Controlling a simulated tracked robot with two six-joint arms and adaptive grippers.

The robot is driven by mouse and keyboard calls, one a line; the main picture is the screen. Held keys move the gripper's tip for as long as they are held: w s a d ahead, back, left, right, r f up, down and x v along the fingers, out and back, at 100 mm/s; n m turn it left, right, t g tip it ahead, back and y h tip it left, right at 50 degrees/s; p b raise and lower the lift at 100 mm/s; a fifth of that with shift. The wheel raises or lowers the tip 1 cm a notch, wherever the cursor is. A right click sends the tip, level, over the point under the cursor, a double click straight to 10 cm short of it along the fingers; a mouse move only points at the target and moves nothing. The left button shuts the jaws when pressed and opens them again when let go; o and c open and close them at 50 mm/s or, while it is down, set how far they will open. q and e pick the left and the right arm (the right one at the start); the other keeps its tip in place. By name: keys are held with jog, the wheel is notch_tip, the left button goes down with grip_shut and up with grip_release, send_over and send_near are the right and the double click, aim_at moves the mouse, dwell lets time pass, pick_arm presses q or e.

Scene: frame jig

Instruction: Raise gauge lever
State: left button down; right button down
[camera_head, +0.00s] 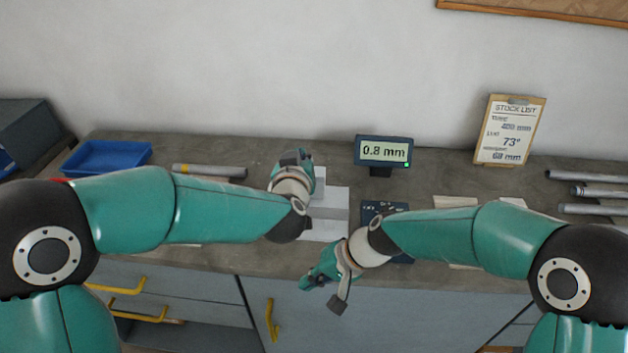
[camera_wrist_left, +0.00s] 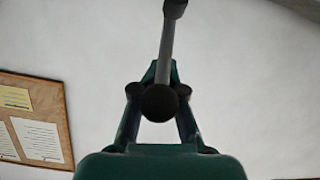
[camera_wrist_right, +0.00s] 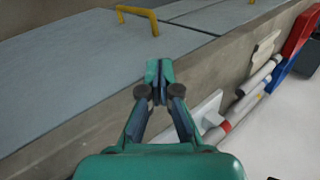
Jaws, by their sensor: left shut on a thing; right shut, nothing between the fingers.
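The gauge lever (camera_wrist_left: 166,45), a grey rod with a round black knob (camera_wrist_left: 160,103), shows in the left wrist view. My left gripper (camera_wrist_left: 160,72) is shut on it, with the knob on the camera's side of the fingers. In the head view my left gripper (camera_head: 297,157) is above the back of the white stand (camera_head: 328,228); the lever cannot be made out there. My right gripper (camera_head: 312,283) is low in front of the bench edge, shut and empty, as the right wrist view (camera_wrist_right: 158,70) also shows. The display (camera_head: 383,151) reads 0.8 mm with a green light.
A dark blue fixture (camera_head: 372,209) sits right of the stand, partly behind my right arm. A blue tray (camera_head: 107,157) and a pipe (camera_head: 209,171) lie left. Several pipes (camera_head: 590,175) lie far right, near a clipboard (camera_head: 509,130). Yellow-handled drawers (camera_head: 120,288) are below.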

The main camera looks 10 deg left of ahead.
pick_arm(q)
jog(key=shift+d, duration=0.25)
pick_arm(e)
jog(key=w+d+r+m+y, duration=0.1)
jog(key=w+r+m, duration=0.1)
jog(key=m, duration=0.2)
jog(key=w+d+r+m+y, duration=0.1)
jog(key=w+r+m+y, duration=0.1)
jog(key=w+m, duration=0.1)
jog(key=w+d+r+m+g+y, duration=0.1)
jog(key=w+r+m+y, duration=0.1)
jog(key=m, duration=0.3)
jog(key=shift+w, duration=0.55)
jog(key=w+d+r+m+y, duration=0.5)
jog(key=d+r+m, duration=0.1)
jog(key=d+m, duration=0.15)
jog(key=a+r, duration=0.3)
jog(key=a, duration=0.9)
jog(key=shift+w+r+m, duration=0.2)
jog(key=shift+m, duration=0.15)
